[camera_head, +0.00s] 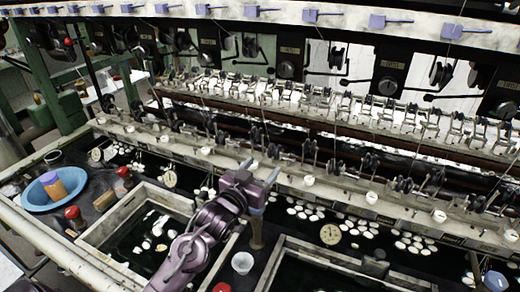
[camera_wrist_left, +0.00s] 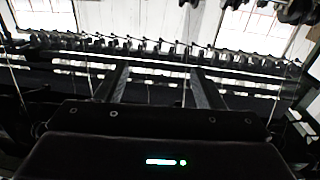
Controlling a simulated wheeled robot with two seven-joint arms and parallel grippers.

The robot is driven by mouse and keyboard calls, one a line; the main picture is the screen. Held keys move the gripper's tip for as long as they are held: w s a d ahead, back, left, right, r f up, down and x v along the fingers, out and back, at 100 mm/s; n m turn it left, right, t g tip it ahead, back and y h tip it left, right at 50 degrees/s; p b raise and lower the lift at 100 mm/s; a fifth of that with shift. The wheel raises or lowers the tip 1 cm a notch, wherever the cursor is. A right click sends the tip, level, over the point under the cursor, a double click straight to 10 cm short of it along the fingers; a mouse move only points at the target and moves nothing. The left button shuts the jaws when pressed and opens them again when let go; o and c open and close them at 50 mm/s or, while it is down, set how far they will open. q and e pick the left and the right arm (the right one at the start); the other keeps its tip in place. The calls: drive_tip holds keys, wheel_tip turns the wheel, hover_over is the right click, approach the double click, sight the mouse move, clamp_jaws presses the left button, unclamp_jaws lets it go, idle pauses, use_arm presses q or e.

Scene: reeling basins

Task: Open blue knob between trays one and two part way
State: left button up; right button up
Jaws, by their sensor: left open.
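A tan, post-like fitting (camera_head: 257,236) with a bluish top stands between the left framed tray (camera_head: 112,216) and the right framed tray (camera_head: 322,256). I take it for the blue knob; its top is partly covered by my gripper, so its turn position cannot be told. My left gripper (camera_head: 259,172) is just above and behind it in the picture, and contact cannot be told. In the left wrist view its two fingers (camera_wrist_left: 158,76) are apart with nothing between them. The knob does not show clearly there. My right gripper is out of view.
Red-topped knobs (camera_head: 73,213) stand left of the left tray. A white cup (camera_head: 242,262) stands near the fitting. Pale cocoons float in the dark basin behind, below the long reeling bench (camera_head: 330,190).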

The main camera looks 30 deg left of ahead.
use_arm(q)
wheel_tip(320, 180, up, 8)
drive_tip(key=shift+b, duration=0.4)
